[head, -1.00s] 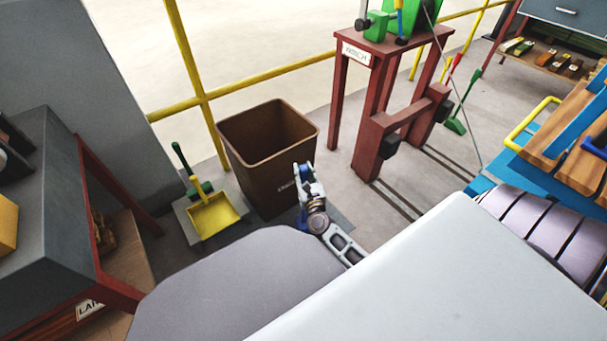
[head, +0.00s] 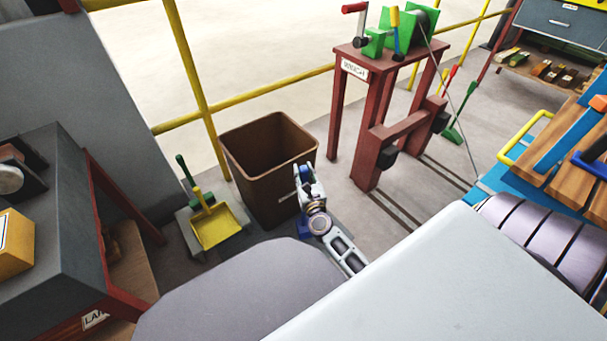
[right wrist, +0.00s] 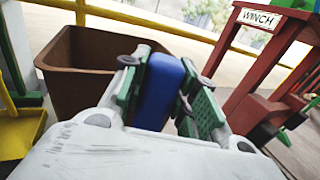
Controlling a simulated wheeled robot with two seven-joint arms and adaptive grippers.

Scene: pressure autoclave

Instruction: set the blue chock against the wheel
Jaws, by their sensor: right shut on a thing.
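The blue chock (right wrist: 160,92) shows in the right wrist view as a blue block between the two green-padded fingers of my right gripper (right wrist: 168,88). The gripper is shut on it and holds it up off the floor. In the head view my right gripper (head: 305,178) is in front of the brown bin; the chock is hard to make out there. I cannot pick out the wheel in either view. My left gripper is not in view.
The brown bin (head: 268,165) stands close by the right gripper. A yellow dustpan (head: 214,228) is left of it. The red winch stand (head: 378,110) is behind to the right, with floor rails in front. A blue cart (head: 492,186) with wooden slats is at right.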

